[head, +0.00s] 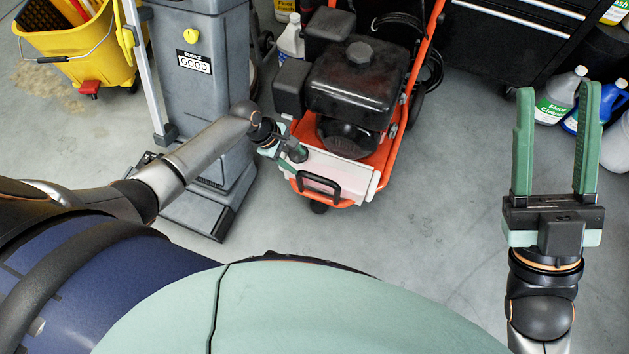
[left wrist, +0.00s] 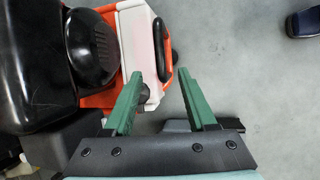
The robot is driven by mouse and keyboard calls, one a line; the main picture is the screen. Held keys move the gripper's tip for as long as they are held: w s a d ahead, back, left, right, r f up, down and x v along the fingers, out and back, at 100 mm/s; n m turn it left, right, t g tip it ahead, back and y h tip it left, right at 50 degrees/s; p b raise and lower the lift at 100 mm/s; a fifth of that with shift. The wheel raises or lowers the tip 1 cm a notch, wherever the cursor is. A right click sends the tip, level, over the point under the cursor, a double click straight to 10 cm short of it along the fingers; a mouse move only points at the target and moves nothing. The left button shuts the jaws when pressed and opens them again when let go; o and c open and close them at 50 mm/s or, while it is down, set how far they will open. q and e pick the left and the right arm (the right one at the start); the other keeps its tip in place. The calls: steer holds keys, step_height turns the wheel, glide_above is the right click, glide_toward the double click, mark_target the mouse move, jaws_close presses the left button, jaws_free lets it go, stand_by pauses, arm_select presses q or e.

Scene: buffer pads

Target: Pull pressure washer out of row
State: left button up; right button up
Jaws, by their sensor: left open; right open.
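The pressure washer (head: 352,85) stands on the floor at the middle of the head view, with a black engine on an orange frame. Its white front panel (head: 335,172) carries a black handle (head: 318,185). My left gripper (head: 290,150) is at the panel's left side and partly hidden by its own wrist. In the left wrist view it is open and empty (left wrist: 160,75), and the handle (left wrist: 160,45) shows just ahead, between the lines of the fingers. I cannot tell its exact depth. My right gripper (head: 555,140) is open and empty, well right of the washer.
A grey floor machine (head: 200,90) labelled GOOD stands close left of the washer. A yellow mop bucket (head: 75,55) is further left. A black tool cabinet (head: 510,45) and floor cleaner bottles (head: 557,95) are at the back right. The floor (head: 430,220) in front and right is clear.

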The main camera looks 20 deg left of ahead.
mark_target(316, 177)
arm_select(q)
steer(key=b+x, duration=0.7)
steer(key=x, duration=0.4)
steer(key=shift+a, duration=0.15)
steer(key=shift+b+x, duration=0.5)
steer(key=shift+x, duration=0.3)
arm_select(e)
step_height(316, 177, down, 8)
steer(key=shift+s+a+r+y, duration=0.15)
steer(key=shift+s+a+y, duration=0.1)
steer(key=shift+a+y, duration=0.15)
arm_select(q)
steer(key=shift+w, duration=0.1)
steer(key=shift+c, duration=0.4)
jaws_close()
